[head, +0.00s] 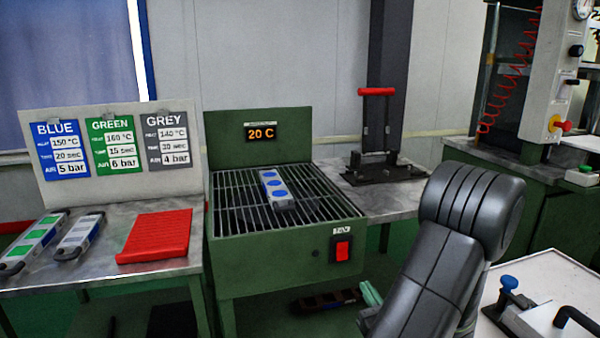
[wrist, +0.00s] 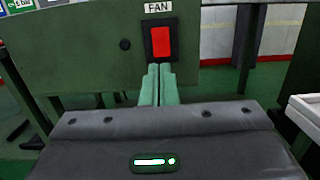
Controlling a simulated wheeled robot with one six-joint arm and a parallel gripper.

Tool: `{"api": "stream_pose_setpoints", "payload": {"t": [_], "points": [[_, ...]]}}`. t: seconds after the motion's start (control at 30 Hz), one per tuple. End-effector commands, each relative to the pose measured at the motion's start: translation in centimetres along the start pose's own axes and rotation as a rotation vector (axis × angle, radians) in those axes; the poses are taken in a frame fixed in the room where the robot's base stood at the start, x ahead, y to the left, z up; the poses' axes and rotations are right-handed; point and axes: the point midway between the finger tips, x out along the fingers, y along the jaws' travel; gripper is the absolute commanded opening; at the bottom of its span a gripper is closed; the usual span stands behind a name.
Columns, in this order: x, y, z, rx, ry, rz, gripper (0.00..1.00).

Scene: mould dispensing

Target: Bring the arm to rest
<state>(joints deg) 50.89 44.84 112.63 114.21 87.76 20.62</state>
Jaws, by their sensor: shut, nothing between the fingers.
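My arm reaches in from the lower right of the head view, its dark grey links bent downward. My gripper (head: 371,293) shows in part beside the arm, with pale green fingertips low in front of the green fan table (head: 270,275). In the wrist view my gripper (wrist: 157,72) has its two green fingers together, with nothing between them. The fingertips appear just below the red fan switch (wrist: 161,42) in that view; whether they touch the panel I cannot tell. The switch also shows in the head view (head: 342,249), clear of the fingers.
A blue-marked mould (head: 277,189) lies on the fan table's grille; its display (head: 261,133) reads 20 C. Green-marked (head: 35,240) and grey (head: 80,234) moulds and a red mat (head: 157,236) lie on the left table. A red-handled press (head: 377,140) stands behind. A white-topped table (head: 560,275) is at right.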

Motion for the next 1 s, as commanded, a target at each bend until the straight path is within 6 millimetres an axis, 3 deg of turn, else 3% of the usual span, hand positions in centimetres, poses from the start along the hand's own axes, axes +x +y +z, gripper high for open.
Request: {"api": "stream_pose_setpoints", "payload": {"t": [0.07,0.27,0.57,1.0], "points": [[-1.4,-0.1,0.0,0.002,0.0,-0.005,0.0],[-0.7,4.1,1.2,-0.048,0.057,0.139,0.0],[-1.2,10.0,2.3,-0.137,0.146,0.354,0.0],[-4.5,18.0,3.9,-0.332,0.276,0.705,0.0]]}}
